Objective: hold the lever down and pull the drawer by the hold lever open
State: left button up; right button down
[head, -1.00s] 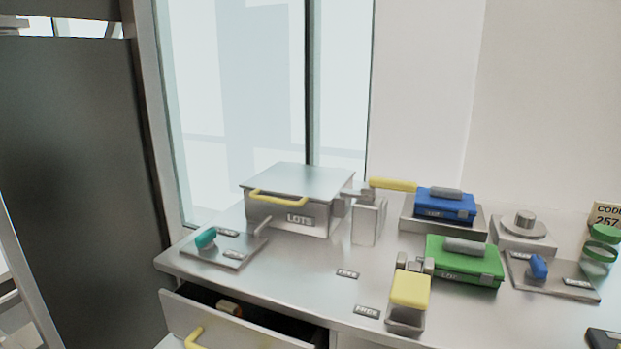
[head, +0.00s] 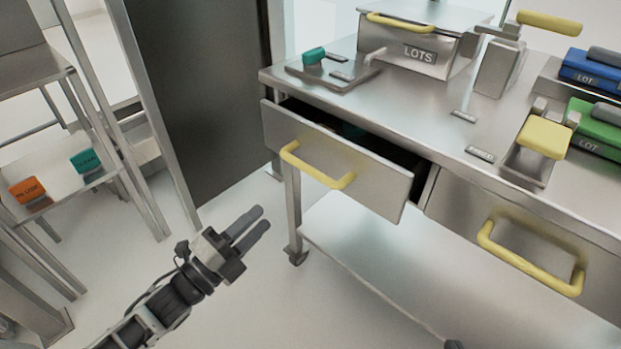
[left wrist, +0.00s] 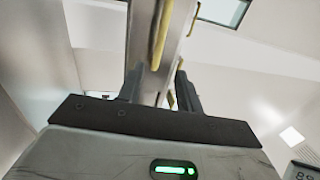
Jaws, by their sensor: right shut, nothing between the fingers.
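A lever with a flat yellow pad (head: 544,137) stands on the bench near its front edge, above the right drawer (head: 515,230). That drawer is shut and has a yellow bar handle (head: 525,262). The left drawer (head: 340,165), also with a yellow handle (head: 315,170), is pulled part way out, with something dim inside. A second lever with a long yellow grip (head: 549,22) sits on a metal post farther back. My left gripper (head: 258,221) is open and empty, below and left of the open drawer, apart from it. Yellow handles (left wrist: 161,35) show beyond its fingers in the left wrist view.
A lidded LOTS box (head: 420,50), a teal-knobbed plate (head: 330,72), and blue (head: 590,75) and green (head: 597,130) cases stand on the bench (head: 430,110). A shelf rack (head: 60,185) with orange and teal boxes is at left. Floor around my gripper is clear.

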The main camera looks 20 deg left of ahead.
aim_at(310, 168)
pick_arm(q)
jog(key=x, duration=1.5)
jog(key=shift+w+r, duration=0.15)
grip_shut()
